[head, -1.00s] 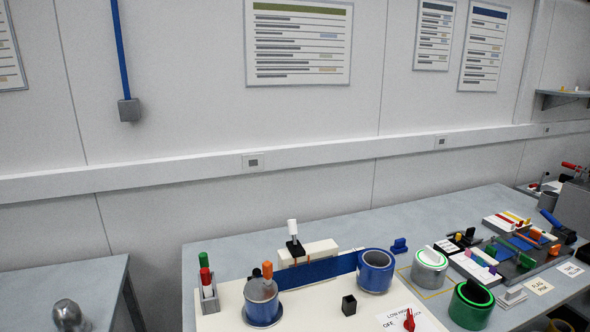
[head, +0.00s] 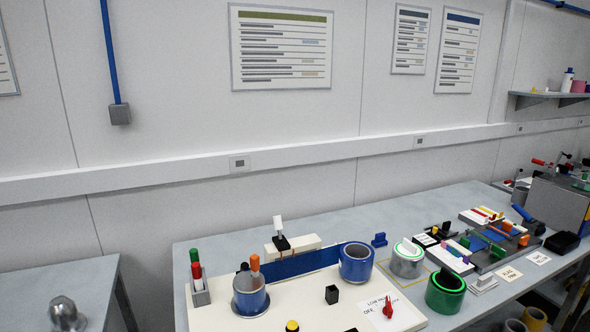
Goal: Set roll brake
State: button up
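A cream-white panel unit (head: 211,319) on the right-hand table carries two blue rolls, a left roll (head: 250,304) with a grey top and a hollow right roll (head: 357,264). A blue strip (head: 303,264) runs between them. A white-tipped handle on a black base (head: 281,243) stands by a cream block behind the strip. A red selector knob (head: 388,307) sits on a white label at the front right of the panel. No part is clearly marked as the roll brake. My gripper is not in view.
A green-ringed roll (head: 446,292) and a grey roll with a white top (head: 406,262) stand right of the panel. Small coloured parts and a grey fixture (head: 504,249) crowd the table's right. A gap separates a second table (head: 45,272) at left.

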aim_at(388, 311)
jog(key=i+l+u, duration=0.15)
jog(key=i+l, duration=0.5)
jog(key=l, duration=0.15)
